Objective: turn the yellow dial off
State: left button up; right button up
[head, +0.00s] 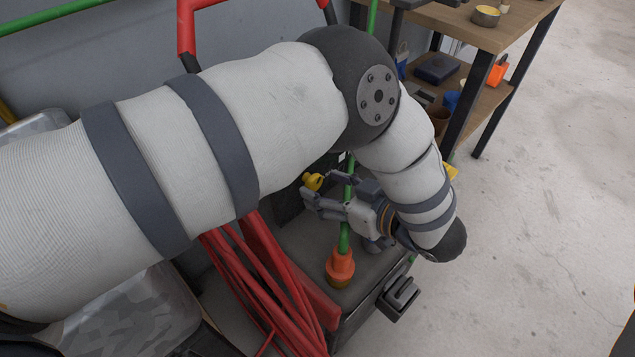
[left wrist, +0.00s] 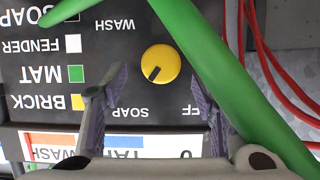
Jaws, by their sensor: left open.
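The yellow dial (left wrist: 162,60) sits on a dark panel (left wrist: 105,50) and shows in the left wrist view. Its dark mark points down and left, toward the word SOAP. WASH is printed above it, and a label ending in FF is at lower right, partly hidden. In the head view the dial (head: 313,181) is small, at the fingertips. My left gripper (left wrist: 158,82) is open, one finger on each side below the dial, and holds nothing. It also shows in the head view (head: 322,189). My right gripper is not in view.
A green hose or pole (left wrist: 230,70) crosses the panel close to the right finger. It rises from an orange fitting (head: 340,267) in the head view. Red hose loops (head: 255,270) hang at left. A wooden workbench (head: 460,25) stands at upper right; the floor at right is clear.

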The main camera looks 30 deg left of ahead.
pick_arm(q)
jog(key=shift+x, duration=1.35)
jog(key=c, duration=1.1)
jog(key=n+t+p, duration=0.1)
jog(key=n+p, duration=0.1)
jog(key=shift+r+n+t+h, duration=0.2)
jog(key=shift+n+t+h, duration=0.1)
jog(key=shift+n+t, duration=0.1)
jog(key=shift+c, duration=0.2)
jog(key=shift+s+f+n+t+p, duration=0.1)
jog(key=shift+f+n+t+p, duration=0.15)
jog(key=shift+n+t+p, duration=0.2)
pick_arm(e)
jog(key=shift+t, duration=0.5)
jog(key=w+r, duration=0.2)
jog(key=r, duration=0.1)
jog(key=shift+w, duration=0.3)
pick_arm(q)
jog(key=o, duration=1.1)
jog(key=shift+o, duration=0.2)
jog(key=v, duration=1.2)
